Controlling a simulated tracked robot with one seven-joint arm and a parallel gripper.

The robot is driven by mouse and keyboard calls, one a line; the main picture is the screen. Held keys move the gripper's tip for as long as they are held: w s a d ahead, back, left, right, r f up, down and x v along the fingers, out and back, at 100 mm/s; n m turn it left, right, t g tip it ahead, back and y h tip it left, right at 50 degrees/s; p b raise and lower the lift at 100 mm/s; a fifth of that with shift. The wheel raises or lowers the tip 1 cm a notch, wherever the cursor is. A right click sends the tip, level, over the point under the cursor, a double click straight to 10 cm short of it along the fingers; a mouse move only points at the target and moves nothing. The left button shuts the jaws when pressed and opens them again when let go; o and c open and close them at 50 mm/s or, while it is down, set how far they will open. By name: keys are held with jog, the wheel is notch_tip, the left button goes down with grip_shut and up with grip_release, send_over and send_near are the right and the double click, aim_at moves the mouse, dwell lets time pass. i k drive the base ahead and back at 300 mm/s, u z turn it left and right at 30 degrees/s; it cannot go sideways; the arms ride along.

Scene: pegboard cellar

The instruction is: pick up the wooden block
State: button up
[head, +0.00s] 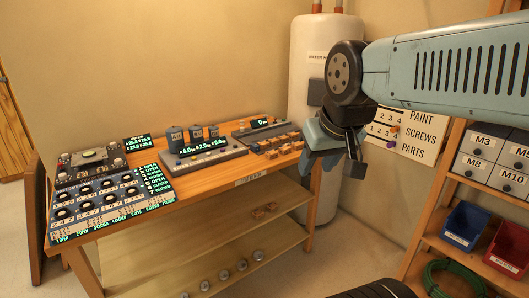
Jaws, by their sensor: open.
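Several small wooden blocks (283,143) lie at the right end of the wooden bench (215,172), in front of a dark tray with a lit display. More wooden pieces (264,210) sit on the shelf below. I cannot tell which one is the wooden block of the task. My gripper (331,163) hangs at the end of my arm, to the right of the bench's right end. It is open, and I see nothing between its fingers. It is apart from the blocks in the picture.
A control panel (105,205) fills the bench's left end. Grey canisters (175,138) stand behind a unit with displays. A white water heater (312,65) stands behind my gripper. Shelves with a blue bin (464,226) and a red bin (510,247) are at right.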

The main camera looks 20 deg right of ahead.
aim_at(285, 150)
jog(key=u, duration=0.1)
jog(key=i, duration=1)
jog(key=z, duration=0.05)
